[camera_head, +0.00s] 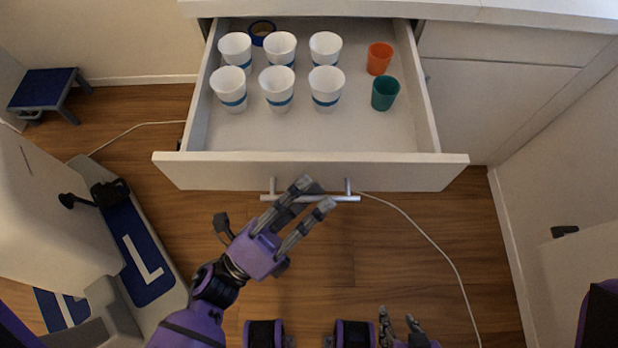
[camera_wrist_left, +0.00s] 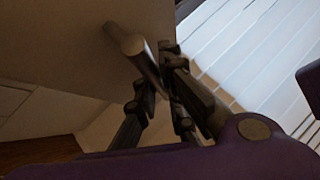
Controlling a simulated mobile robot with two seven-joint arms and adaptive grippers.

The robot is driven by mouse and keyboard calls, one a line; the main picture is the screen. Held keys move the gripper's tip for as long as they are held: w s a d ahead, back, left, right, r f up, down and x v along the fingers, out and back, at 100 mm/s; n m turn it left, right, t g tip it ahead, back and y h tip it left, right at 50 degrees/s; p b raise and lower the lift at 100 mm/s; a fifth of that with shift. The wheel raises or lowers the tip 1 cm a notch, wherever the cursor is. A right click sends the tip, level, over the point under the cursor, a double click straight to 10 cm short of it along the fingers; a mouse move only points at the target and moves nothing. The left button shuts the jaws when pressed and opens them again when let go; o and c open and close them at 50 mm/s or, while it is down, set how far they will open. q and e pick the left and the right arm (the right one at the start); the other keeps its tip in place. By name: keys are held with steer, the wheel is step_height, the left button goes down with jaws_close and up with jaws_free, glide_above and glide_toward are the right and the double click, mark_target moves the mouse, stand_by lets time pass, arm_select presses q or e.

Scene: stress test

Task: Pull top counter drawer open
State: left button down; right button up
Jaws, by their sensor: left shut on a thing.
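The top counter drawer (camera_head: 310,168) is white and stands pulled well out from the counter, its inside in plain view. Its silver bar handle (camera_head: 348,198) runs across the middle of the drawer front. My left gripper (camera_head: 315,195) is shut on the handle, with fingers on both sides of the bar. In the left wrist view the handle (camera_wrist_left: 133,48) runs in between the dark fingers of my left gripper (camera_wrist_left: 160,85). My right gripper (camera_head: 398,318) is at the bottom edge, away from the drawer, its fingers apart and empty; part of it is cut off.
A white cable (camera_head: 430,240) crosses the floor. A blue step stool (camera_head: 47,88) stands at left.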

arm_select(q)
steer(key=shift+s+f, duration=0.1)
steer(key=c, duration=2.1)
jaws_free()
steer(key=v, duration=1.2)
steer(key=shift+a, duration=0.1)
